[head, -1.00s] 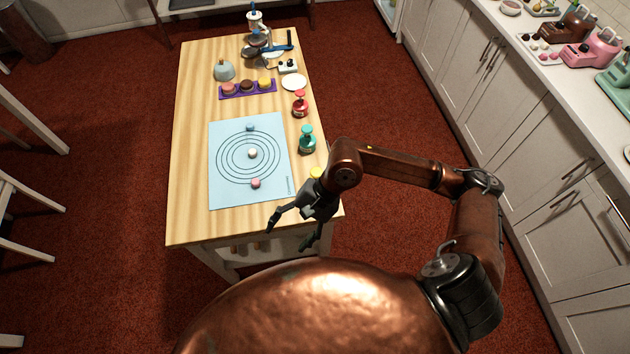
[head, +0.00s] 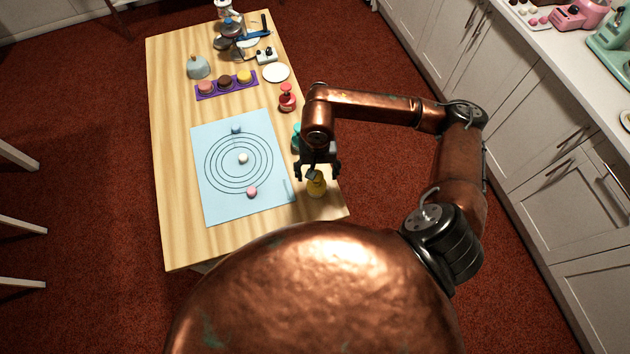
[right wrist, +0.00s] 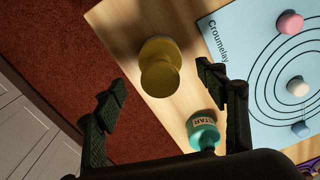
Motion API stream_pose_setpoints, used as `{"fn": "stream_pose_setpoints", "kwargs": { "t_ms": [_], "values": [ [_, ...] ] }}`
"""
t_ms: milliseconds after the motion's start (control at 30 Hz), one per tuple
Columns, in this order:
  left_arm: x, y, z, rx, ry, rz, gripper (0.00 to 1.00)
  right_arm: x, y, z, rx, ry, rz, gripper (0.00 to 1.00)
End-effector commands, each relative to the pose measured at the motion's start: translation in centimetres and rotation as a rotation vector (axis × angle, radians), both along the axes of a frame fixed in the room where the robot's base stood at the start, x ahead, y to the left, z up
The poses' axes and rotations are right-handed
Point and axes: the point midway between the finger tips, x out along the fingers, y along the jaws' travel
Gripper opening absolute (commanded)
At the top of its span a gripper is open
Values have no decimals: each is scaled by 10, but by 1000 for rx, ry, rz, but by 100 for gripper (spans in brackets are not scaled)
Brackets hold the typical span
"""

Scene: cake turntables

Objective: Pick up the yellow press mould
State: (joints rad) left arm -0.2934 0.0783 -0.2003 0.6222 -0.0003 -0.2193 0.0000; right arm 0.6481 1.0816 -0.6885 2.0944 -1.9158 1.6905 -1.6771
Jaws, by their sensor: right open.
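The yellow press mould (head: 316,188) stands near the right front edge of the wooden table, beside the blue mat. My right gripper (head: 317,174) is over it, pointing down, and partly covers it in the head view. In the right wrist view the yellow press mould (right wrist: 160,68) shows from above, with its round top between and slightly beyond the two spread fingers (right wrist: 163,80). The fingers are apart and hold nothing. I cannot tell how high they are above the mould. My left gripper is not in view.
A teal press mould (right wrist: 203,132) stands close by, partly hidden by my arm in the head view. A red one (head: 287,98) stands farther back. The table's front left (head: 190,240) is clear.

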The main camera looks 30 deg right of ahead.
Motion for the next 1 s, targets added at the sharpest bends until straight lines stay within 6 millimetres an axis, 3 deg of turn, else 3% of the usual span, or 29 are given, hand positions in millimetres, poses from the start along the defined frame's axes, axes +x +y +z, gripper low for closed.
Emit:
{"fn": "stream_pose_setpoints", "kwargs": {
  "t_ms": [100,200,400,667,1000],
  "values": [
    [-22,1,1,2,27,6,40,-1,1,-12,1,3,-2,66],
    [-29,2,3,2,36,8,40,-3,3,-27,2,4,-3,66],
    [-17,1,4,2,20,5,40,-3,2,-52,0,1,-5,66],
    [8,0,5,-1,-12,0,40,-3,2,-55,0,0,-3,66],
    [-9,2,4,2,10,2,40,-3,2,-55,0,0,-3,44]
  ]
}}
